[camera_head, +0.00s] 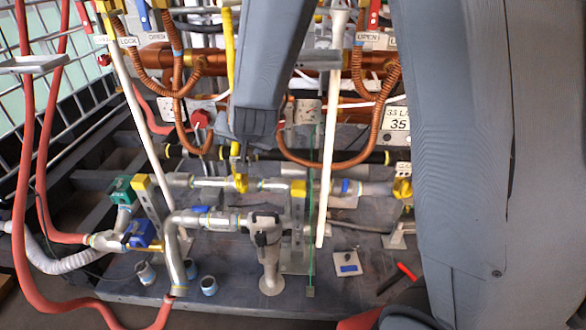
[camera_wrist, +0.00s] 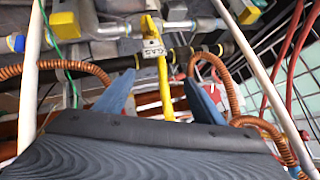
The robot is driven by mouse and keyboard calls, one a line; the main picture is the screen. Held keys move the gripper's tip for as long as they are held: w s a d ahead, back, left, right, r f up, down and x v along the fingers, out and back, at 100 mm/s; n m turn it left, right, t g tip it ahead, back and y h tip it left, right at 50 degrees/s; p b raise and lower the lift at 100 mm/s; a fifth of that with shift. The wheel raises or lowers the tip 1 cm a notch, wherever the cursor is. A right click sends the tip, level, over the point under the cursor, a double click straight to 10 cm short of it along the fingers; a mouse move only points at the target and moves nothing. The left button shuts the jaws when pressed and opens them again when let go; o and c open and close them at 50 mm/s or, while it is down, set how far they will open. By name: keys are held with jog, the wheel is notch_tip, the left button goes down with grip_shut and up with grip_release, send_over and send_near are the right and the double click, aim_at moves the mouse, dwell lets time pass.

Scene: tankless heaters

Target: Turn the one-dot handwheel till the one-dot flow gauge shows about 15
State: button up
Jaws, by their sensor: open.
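A small red part that looks like a handwheel (camera_head: 202,119) sits left of my arm in the head view, by the copper hoses. A pale gauge plate (camera_head: 172,108) is just left of it. Another gauge plate (camera_head: 307,111) is right of my arm. Dots, needles and numbers are too small to read, so I cannot tell which is the one-dot pair. My gripper (camera_wrist: 158,78) is open and empty in the wrist view, its two blue-grey fingers apart. A yellow pipe (camera_wrist: 163,82) with a GAS tag (camera_wrist: 153,47) shows between the fingers, beyond them. My arm hides part of the panel.
Curved copper hoses (camera_head: 380,110) and white pipes (camera_head: 329,150) stand close around my arm. Grey pipes with yellow fittings (camera_head: 241,183) run below. Red hoses (camera_head: 27,150) hang at the left. A red-handled tool (camera_head: 400,275) and loose fittings (camera_head: 208,285) lie on the base.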

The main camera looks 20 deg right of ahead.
jog(key=s+d+n+g+p, duration=0.1)
jog(key=s+d, duration=0.3)
jog(key=s, duration=0.4)
jog(key=s+d+r+n+g+p, duration=0.1)
jog(key=s+d+g, duration=0.3)
jog(key=s, duration=0.4)
jog(key=shift+s+d+r+n+p, duration=0.15)
jog(key=shift+d+r+n+p, duration=0.15)
jog(key=shift+d+n+p, duration=0.5)
jog(key=shift+a, duration=0.1)
jog(key=s+a+r+n+g, duration=0.2)
jog(key=s+a+r, duration=0.15)
jog(key=s, duration=0.45)
jog(key=s+a+r+n+g, duration=0.2)
jog(key=s+r, duration=0.3)
jog(key=s, duration=0.3)
jog(key=d+r+m+p, duration=0.2)
jog(key=d+r+p, duration=0.6)
jog(key=p, duration=0.9)
jog(key=shift+d+r+m+h, duration=0.3)
jog(key=shift+d+h, duration=0.1)
jog(key=shift+d, duration=0.15)
jog(key=shift+s, duration=0.1)
